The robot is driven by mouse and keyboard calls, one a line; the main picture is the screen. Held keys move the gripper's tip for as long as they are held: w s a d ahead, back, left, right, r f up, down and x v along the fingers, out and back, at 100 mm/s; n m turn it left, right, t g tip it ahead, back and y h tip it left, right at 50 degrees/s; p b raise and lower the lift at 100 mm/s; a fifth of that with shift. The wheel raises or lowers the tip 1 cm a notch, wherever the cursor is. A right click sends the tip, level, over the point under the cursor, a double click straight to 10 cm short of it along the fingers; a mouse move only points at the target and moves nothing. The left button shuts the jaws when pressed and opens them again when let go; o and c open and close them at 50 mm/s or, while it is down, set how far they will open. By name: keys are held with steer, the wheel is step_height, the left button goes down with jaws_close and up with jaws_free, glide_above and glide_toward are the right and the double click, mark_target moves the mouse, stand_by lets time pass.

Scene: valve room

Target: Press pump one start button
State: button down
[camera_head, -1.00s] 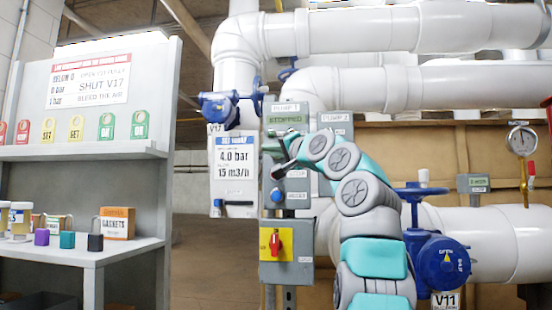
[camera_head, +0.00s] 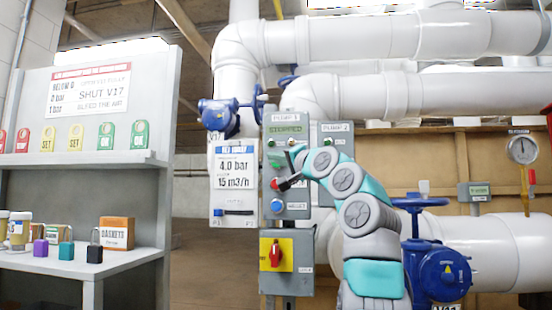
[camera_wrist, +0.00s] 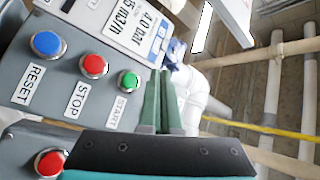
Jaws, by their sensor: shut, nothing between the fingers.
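The pump 1 panel (camera_head: 286,222) is a grey box with a display reading STOPPED. In the wrist view its green START button (camera_wrist: 130,80) lies left of my fingertips, beside the red STOP button (camera_wrist: 94,66) and the blue RESET button (camera_wrist: 46,44). My gripper (camera_wrist: 160,74) has two green fingers side by side, shut and empty. The fingertips are close to the START button but appear to its right, not over it. Whether they touch the panel I cannot tell. In the head view my gripper is in front of the panel, partly covering it.
A pump 2 panel (camera_head: 337,130) stands just right, partly behind my arm. A red-and-yellow switch (camera_head: 276,252) is below the pump 1 panel. A blue valve (camera_head: 440,265) and white pipes are at right. A shelf (camera_head: 100,158) with tags and padlocks is at left.

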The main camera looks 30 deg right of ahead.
steer(key=w+d+p, duration=0.3)
steer(key=w+p, duration=0.2)
steer(key=shift+d, duration=0.2)
steer(key=shift+w, duration=0.15)
stand_by(1.8)
steer(key=shift+w+d+p, duration=0.2)
steer(key=shift+w+p, duration=0.05)
steer(key=shift+p, duration=0.05)
steer(key=shift+w+d+p, duration=0.25)
steer(key=shift+w+p, duration=0.05)
steer(key=shift+p, duration=0.1)
stand_by(0.7)
stand_by(0.4)
steer(key=shift+s+a+b, duration=0.5)
steer(key=shift+s+b, duration=0.2)
steer(key=shift+b, duration=0.3)
